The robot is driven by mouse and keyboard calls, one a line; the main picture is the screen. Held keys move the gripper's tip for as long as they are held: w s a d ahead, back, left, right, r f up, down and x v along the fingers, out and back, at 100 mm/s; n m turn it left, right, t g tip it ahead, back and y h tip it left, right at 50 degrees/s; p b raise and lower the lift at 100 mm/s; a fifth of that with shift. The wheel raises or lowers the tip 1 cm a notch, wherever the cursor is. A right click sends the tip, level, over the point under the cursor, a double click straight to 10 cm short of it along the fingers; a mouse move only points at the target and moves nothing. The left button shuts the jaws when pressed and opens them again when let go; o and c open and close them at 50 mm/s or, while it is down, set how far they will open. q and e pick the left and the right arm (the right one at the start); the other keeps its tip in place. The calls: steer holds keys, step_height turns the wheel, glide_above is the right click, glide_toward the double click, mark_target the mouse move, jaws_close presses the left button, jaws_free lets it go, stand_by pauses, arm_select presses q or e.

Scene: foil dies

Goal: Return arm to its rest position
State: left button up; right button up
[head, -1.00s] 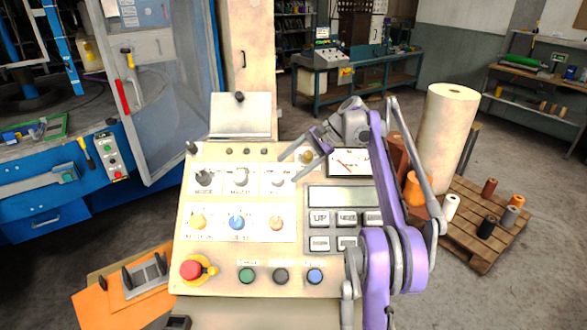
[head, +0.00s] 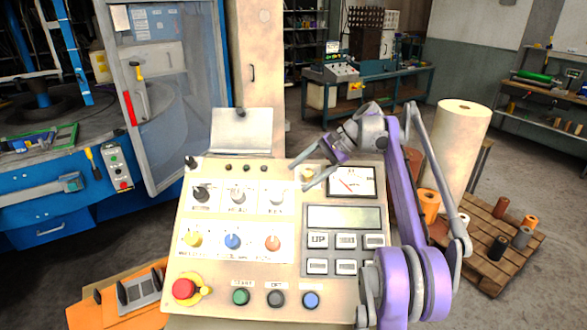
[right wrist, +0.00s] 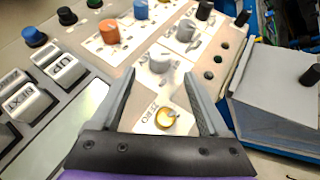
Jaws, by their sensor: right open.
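My right gripper (head: 298,178) is open and empty over the upper right of the control panel (head: 262,172), left of the dial gauge (head: 351,182). In the right wrist view the open fingers (right wrist: 158,78) reach over the panel, one on each side of a grey knob (right wrist: 160,60). A yellow round lamp or button (right wrist: 167,118) shows between the fingers nearer the palm. No contact with the panel is visible. My purple right arm (head: 399,190) stretches along the panel's right side, partly hiding its edge. My left gripper is not in view.
The panel carries knobs, keys and a red stop button (head: 184,288). A raised grey plate (head: 240,131) stands at its back edge. A pallet (head: 487,245) with spools and a tall roll (head: 463,148) stand at the right. Open floor lies behind, before the workbench (head: 370,92).

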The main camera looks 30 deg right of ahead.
steer(key=s+a+f+n+h, duration=0.2)
steer(key=s+a+f+n, duration=0.1)
steer(key=s+a, duration=0.3)
steer(key=s+a+f+n+h, duration=0.3)
steer(key=s+a, duration=0.3)
steer(key=a, duration=0.1)
steer(key=s+a+f+n+t+h, duration=0.1)
steer(key=s+f+n, duration=0.3)
steer(key=s+f, duration=0.4)
steer(key=s+a+f+n+t+h, duration=0.1)
steer(key=s+a+f+n+h, duration=0.1)
steer(key=s+f, duration=0.5)
steer(key=s+a+n, duration=0.1)
steer(key=s+n, duration=0.1)
steer(key=s, duration=0.1)
steer(key=shift+a+f+n+h, duration=0.2)
steer(key=shift+f+n+h, duration=0.1)
steer(key=shift+f, duration=0.1)
